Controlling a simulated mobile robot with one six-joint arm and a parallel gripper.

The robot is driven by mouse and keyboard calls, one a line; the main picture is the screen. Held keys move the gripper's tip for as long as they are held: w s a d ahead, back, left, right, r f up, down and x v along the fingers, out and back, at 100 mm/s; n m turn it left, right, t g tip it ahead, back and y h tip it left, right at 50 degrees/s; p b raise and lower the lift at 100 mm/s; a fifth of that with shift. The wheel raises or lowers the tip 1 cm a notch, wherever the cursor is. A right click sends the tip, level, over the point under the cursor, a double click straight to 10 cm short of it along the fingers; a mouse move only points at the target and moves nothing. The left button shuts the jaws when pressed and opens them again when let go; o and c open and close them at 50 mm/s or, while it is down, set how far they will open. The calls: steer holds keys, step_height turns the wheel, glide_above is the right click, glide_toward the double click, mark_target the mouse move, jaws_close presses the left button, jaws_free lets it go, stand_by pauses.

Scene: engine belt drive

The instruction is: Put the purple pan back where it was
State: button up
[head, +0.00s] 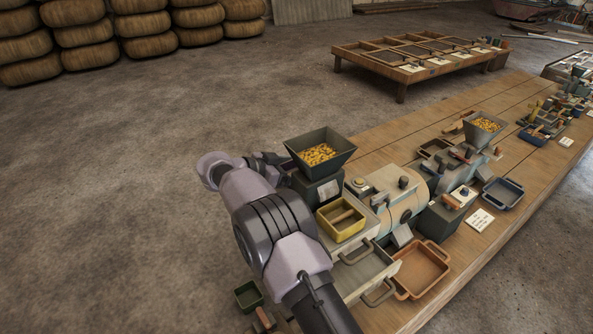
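I see no pan that is clearly purple. An orange-brown pan (423,270) with handles lies on the near bench edge. A grey-blue pan (502,193) lies further right on the bench. A yellow pan (341,221) sits on the near machine, with a bar-like piece across it. My arm rises from the bottom of the picture and bends over at the left. Its dark far end (266,166) reaches behind the near hopper. No fingertips show, so I cannot tell what my gripper holds.
The near hopper (320,153) holds yellow pieces; a second hopper (484,130) stands further along the bench. An open metal drawer-like tray (366,270) juts out below the yellow pan. A small green box (248,296) is at lower left. The floor to the left is clear.

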steer(key=shift+f, duration=0.2)
steer(key=o, duration=1.8)
steer(key=shift+r+p, duration=0.25)
steer(key=shift+p, duration=0.65)
steer(key=p+v, duration=0.1)
steer(key=v, duration=0.4)
steer(key=p+v, duration=0.1)
steer(key=v, duration=0.5)
steer(key=p+v, duration=0.1)
steer(key=v, duration=0.5)
steer(key=shift+s+a+f, duration=0.1)
steer(key=shift+a+f, duration=0.15)
